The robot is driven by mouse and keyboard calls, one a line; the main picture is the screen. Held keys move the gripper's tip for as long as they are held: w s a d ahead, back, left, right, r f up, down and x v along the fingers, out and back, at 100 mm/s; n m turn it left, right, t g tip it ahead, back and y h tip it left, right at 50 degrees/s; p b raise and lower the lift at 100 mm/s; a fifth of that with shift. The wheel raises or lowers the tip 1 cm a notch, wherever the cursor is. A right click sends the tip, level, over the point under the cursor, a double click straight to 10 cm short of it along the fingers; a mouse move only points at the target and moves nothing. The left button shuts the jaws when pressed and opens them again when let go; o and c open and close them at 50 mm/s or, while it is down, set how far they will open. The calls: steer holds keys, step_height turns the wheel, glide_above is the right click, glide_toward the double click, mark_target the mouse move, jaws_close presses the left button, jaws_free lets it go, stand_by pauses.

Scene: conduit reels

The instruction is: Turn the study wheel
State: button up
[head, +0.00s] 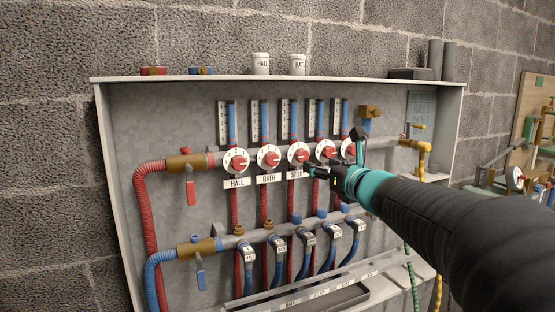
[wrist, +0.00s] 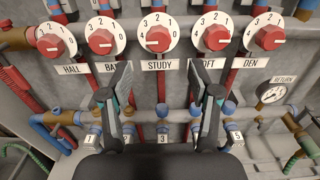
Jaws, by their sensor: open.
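The study wheel (wrist: 159,39) is a red knob on a white numbered dial, the middle one in a row of several. Its STUDY label (wrist: 159,65) sits just below it in the wrist view. In the head view the study wheel (head: 298,154) is also in the row, with its label partly covered by my gripper. My gripper (wrist: 160,85) is open and empty, its two fingers spread to the left and right below the study wheel. In the head view my gripper (head: 310,170) is close to the wheel; I cannot tell whether it touches.
The bath wheel (wrist: 104,41) and the loft wheel (wrist: 215,37) flank it closely. Hall (wrist: 56,41) and den (wrist: 268,38) wheels are farther out. A gauge (wrist: 273,92) is at right. Blue hoses and a lower pipe (head: 262,235) run below the dials.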

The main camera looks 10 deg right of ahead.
mark_target(305, 157)
steer(key=x, duration=0.8)
steer(key=shift+w+a, duration=0.1)
steer(key=shift+w, duration=0.1)
steer(key=shift+c, duration=0.3)
steer(key=c, duration=1.1)
